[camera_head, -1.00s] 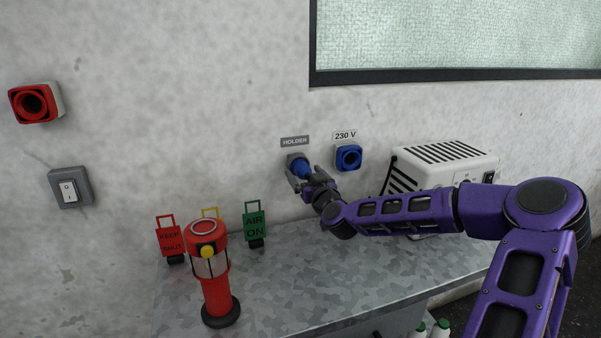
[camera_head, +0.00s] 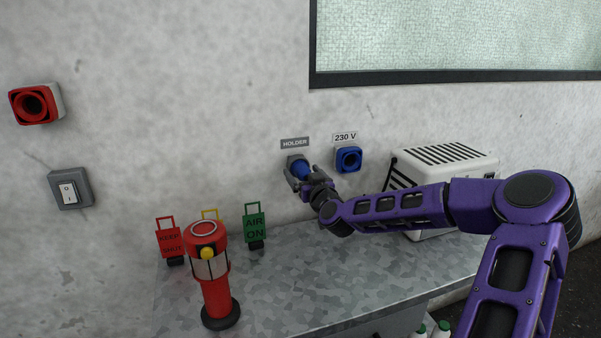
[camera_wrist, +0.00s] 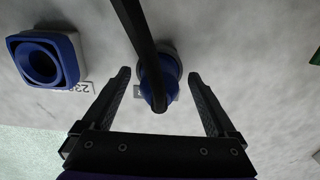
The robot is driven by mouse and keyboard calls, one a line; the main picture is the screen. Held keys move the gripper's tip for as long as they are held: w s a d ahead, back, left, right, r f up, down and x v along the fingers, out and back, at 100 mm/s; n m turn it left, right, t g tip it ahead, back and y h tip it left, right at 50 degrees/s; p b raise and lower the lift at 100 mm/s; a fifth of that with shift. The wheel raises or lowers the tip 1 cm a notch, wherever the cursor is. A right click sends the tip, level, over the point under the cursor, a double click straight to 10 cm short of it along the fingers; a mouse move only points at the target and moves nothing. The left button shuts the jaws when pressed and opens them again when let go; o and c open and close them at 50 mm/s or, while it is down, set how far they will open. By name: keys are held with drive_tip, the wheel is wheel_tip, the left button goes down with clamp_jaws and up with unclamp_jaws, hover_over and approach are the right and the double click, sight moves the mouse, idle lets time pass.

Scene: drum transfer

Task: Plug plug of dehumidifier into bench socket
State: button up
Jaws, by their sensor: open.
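The blue plug (camera_head: 301,168) sits in the wall holder under the HOLDER label (camera_head: 295,143). It also shows in the wrist view (camera_wrist: 158,75), with its black cable crossing in front of it. My gripper (camera_head: 302,179) is at the plug. In the wrist view my gripper (camera_wrist: 159,76) is open, with one finger on each side of the plug and a gap on both sides. The blue bench socket (camera_head: 348,159), under the 230 V label, is just right of the holder and empty; it shows at the left of the wrist view (camera_wrist: 42,62). The white dehumidifier (camera_head: 445,160) stands on the bench at right.
A red lamp-like device (camera_head: 214,280) stands on the bench (camera_head: 290,285) at front left. A red socket (camera_head: 36,104) and a switch (camera_head: 70,188) are on the wall at left.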

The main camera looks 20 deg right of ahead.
drive_tip(key=shift+d, duration=0.1)
drive_tip(key=shift+c, duration=0.3)
clamp_jaws()
idle(0.4)
drive_tip(key=shift+s, duration=0.15)
drive_tip(key=shift+s, duration=2.85)
